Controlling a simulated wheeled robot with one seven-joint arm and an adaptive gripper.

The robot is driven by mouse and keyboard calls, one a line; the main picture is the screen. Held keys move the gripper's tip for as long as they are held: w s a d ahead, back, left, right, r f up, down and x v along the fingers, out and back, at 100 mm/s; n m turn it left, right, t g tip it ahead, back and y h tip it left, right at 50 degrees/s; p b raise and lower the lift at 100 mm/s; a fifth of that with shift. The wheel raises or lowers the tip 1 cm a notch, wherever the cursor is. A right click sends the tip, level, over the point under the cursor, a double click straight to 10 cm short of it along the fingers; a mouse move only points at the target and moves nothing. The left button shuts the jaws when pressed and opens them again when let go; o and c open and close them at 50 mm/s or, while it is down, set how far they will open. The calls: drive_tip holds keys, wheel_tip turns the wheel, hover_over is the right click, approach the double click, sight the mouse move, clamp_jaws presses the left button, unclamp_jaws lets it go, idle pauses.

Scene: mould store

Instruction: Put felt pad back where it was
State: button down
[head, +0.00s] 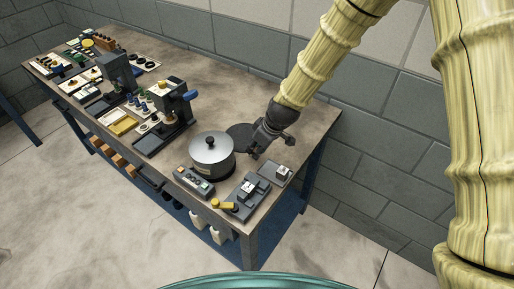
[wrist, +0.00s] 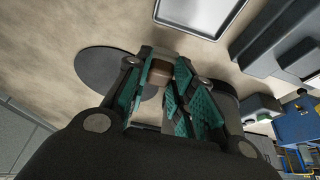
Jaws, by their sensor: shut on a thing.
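My gripper (head: 256,153) is low over the near right part of the workbench, just right of a lidded metal pot (head: 211,157). In the wrist view its fingers (wrist: 162,76) are closed around a small brown block (wrist: 160,70). This block may be the felt pad; its full shape is hidden by the fingers. A flat dark round disc (head: 238,135) lies on the bench behind the pot and beside my gripper. It also shows left of the fingers in the wrist view (wrist: 100,75). I cannot tell if the block touches the bench.
A small grey plate with a block (head: 277,173), a grey fixture (head: 247,194) with a yellow-handled part (head: 224,205) and a control box (head: 193,182) stand near the bench's front right. Presses and trays fill the left. Bare bench top (head: 215,95) lies behind the pot.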

drive_tip(key=shift+f, duration=0.6)
drive_tip(key=shift+f, duration=0.2)
drive_tip(key=c, duration=1.2)
unclamp_jaws()
drive_tip(key=b+v, duration=0.2)
drive_tip(key=v, duration=1)
drive_tip(key=shift+r+b, duration=0.2)
drive_tip(key=shift+b, duration=0.1)
drive_tip(key=shift+a, duration=0.15)
